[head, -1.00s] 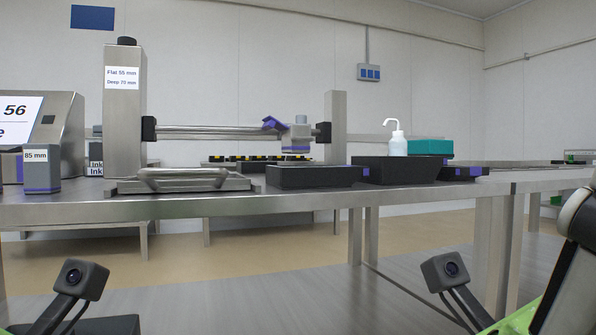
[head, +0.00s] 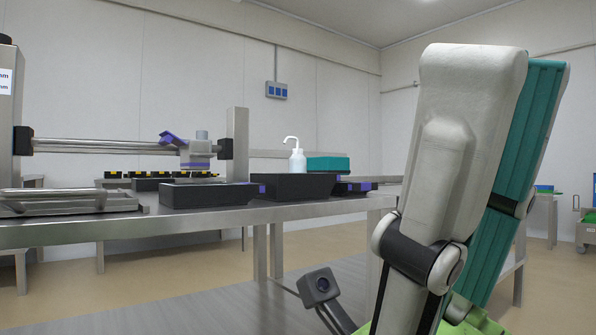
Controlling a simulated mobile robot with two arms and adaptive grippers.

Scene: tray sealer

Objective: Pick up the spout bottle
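The spout bottle (head: 297,160) is white with a thin bent spout on top. It stands upright at the black bin (head: 290,187) on the steel table, near the middle of the head view. Its lower part is hidden by the bin, so I cannot tell if it stands inside or behind it. My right arm rises large at the right, well apart from the bottle. A small camera (head: 320,286) of my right gripper shows at the bottom; its fingers are out of sight. My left gripper is not in view.
The steel table (head: 120,226) also bears a lower black tray (head: 205,195) left of the bin. A teal box (head: 328,163) sits right behind the bottle. A rail with a purple-and-grey head (head: 196,150) stands at the left. Floor in front is clear.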

